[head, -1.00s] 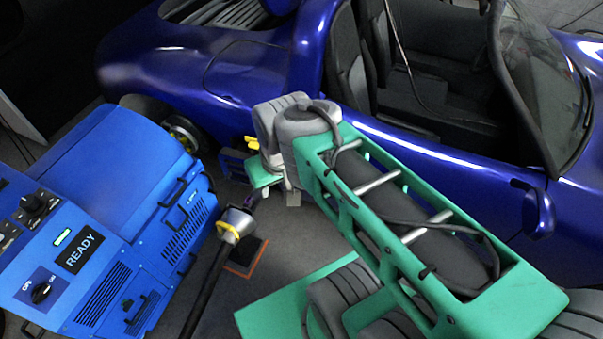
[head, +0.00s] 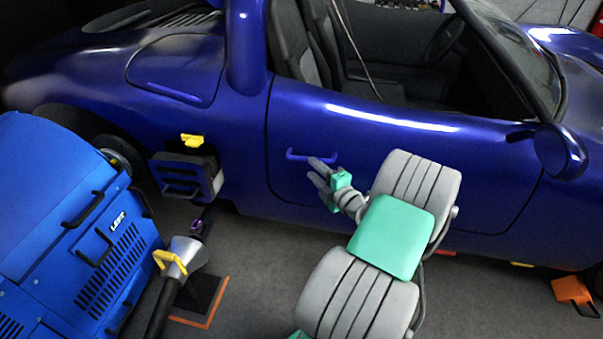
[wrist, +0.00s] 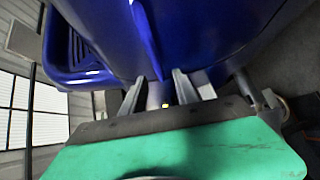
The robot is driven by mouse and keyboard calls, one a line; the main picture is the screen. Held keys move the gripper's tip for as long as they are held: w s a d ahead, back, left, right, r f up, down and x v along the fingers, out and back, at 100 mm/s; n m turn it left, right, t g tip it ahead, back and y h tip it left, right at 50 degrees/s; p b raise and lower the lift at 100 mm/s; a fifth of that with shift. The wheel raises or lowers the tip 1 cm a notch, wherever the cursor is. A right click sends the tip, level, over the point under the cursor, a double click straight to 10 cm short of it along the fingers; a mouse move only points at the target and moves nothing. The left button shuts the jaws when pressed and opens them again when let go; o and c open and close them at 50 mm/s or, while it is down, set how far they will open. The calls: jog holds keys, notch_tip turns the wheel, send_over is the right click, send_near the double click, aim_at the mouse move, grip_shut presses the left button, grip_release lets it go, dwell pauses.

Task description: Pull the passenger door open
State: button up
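The passenger door (head: 370,133) of the blue car appears closed, lying flush with the body along its rear seam. Its blue bar handle (head: 297,155) runs level near that seam. My gripper (head: 318,171) is just in front of the handle, its fingertips close to the handle's right half. In the wrist view, the two grey fingers of my gripper (wrist: 160,82) stand apart, and the handle (wrist: 147,38) runs lengthwise ahead of the gap between them. The fingers are not closed on it. I cannot tell whether they touch it.
A blue machine (head: 60,220) stands at the left. A dark box with a yellow top (head: 187,172) is at the car's side, left of the door. A side mirror (head: 560,150) juts out at right. An orange block (head: 572,290) lies right.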

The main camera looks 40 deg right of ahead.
aim_at(301, 159)
jog(key=w, duration=0.7)
jog(key=shift+d+f+b, duration=0.2)
jog(key=shift+d+b, duration=0.1)
grip_shut()
dwell(0.9)
